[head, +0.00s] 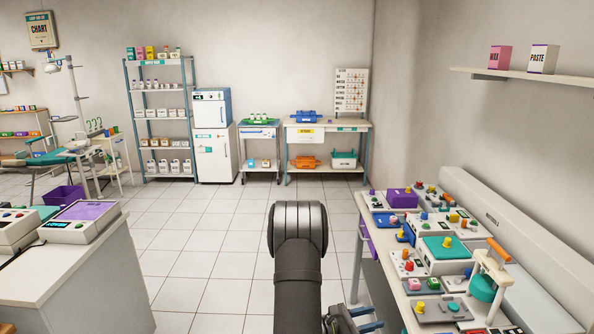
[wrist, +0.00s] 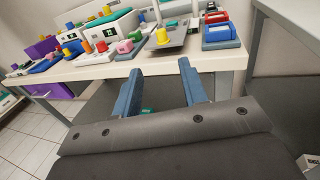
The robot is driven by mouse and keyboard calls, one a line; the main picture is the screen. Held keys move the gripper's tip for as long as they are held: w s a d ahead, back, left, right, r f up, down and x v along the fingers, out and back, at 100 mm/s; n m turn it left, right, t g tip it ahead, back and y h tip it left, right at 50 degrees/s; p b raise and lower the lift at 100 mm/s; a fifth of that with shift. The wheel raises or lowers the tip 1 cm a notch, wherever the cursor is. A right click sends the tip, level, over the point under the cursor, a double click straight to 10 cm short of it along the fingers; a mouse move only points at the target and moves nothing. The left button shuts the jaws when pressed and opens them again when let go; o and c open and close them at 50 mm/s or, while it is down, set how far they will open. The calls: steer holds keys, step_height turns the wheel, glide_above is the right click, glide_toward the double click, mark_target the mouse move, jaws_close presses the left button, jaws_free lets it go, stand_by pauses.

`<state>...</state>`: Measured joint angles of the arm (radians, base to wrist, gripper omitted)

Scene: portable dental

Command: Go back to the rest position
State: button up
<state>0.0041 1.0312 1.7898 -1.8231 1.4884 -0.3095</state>
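My gripper (head: 368,318) shows at the bottom edge of the head view, partly cut off, beside the left edge of the right-hand workbench (head: 366,240). In the wrist view its two blue fingers stand apart with nothing between them, so my gripper (wrist: 160,68) is open and empty. The fingertips point towards the workbench's front edge (wrist: 110,70) and appear just short of it in the picture; the exact gap cannot be told. My dark arm fills the lower middle of the head view.
The workbench is crowded with devices, including a teal-topped box (head: 445,247) and a purple block (head: 402,198). A white counter (head: 100,270) with a purple-screened device (head: 82,220) stands left. Tiled floor (head: 210,240) between them is clear. Shelves (head: 160,120) line the back.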

mark_target(417, 305)
steer(key=x, duration=1.9)
steer(key=shift+s+d, duration=0.3)
steer(key=shift+w, duration=0.1)
steer(key=w+v, duration=0.1)
steer(key=v, duration=1.8)
steer(key=x, duration=1.6)
steer(key=shift+s, duration=0.25)
steer(key=shift+w+a, duration=0.1)
steer(key=shift+a, duration=0.15)
steer(key=v, duration=1.3)
